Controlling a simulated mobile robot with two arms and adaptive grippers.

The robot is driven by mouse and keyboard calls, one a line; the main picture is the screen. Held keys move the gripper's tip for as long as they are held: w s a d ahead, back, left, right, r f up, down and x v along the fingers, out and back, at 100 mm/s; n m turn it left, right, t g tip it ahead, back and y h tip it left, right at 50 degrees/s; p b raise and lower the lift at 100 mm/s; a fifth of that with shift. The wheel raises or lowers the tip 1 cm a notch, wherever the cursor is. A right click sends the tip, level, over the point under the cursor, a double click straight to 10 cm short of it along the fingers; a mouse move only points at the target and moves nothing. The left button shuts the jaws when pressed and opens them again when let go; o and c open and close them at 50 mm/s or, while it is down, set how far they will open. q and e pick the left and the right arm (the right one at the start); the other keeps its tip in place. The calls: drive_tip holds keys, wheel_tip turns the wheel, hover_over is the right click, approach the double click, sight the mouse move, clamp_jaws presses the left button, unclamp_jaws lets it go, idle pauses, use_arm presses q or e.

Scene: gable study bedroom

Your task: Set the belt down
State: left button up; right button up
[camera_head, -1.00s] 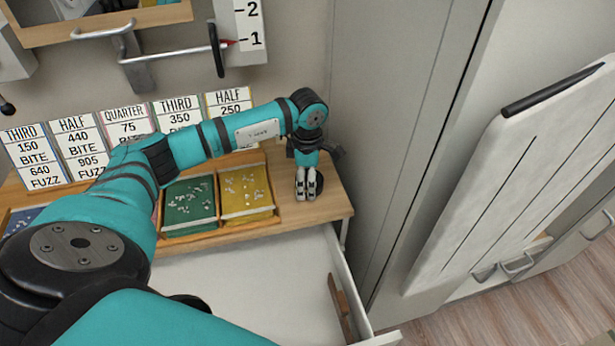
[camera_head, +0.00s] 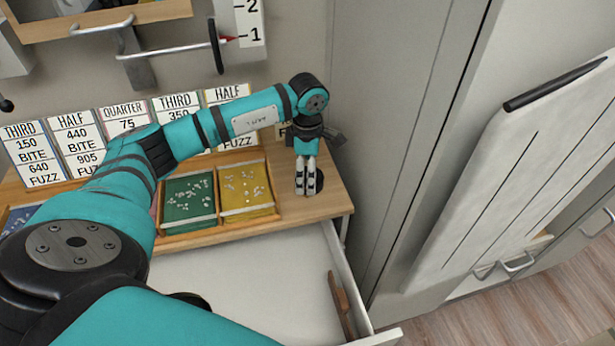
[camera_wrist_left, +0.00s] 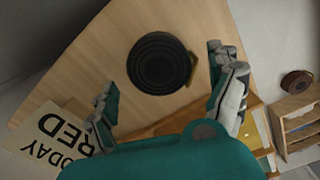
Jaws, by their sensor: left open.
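The belt is a dark, tightly wound round coil (camera_wrist_left: 158,62) lying flat on the wooden desk top (camera_wrist_left: 105,45) in the left wrist view. It has a small brownish-yellow piece at its edge. In the head view, part of the dark coil (camera_head: 319,181) shows just right of my left gripper (camera_head: 306,178), near the desk's right end. My left gripper is open and empty. In the wrist view its two fingers (camera_wrist_left: 168,88) are spread wide, one on each side of the coil, with gaps visible. My right gripper is not in view.
Green (camera_head: 190,198) and yellow (camera_head: 246,190) trays with small white bits stand left of the gripper. Printed cards (camera_head: 80,150) line the wall. A white drawer (camera_head: 250,275) is open below the desk, with a brown object (camera_head: 341,305) inside. A tall grey cabinet (camera_head: 400,130) stands right.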

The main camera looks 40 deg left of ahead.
use_arm(q)
wheel_tip(320, 180, up, 10)
drive_tip(key=b, duration=0.1)
drive_tip(key=shift+f, duration=0.15)
drive_tip(key=shift+f, duration=0.1)
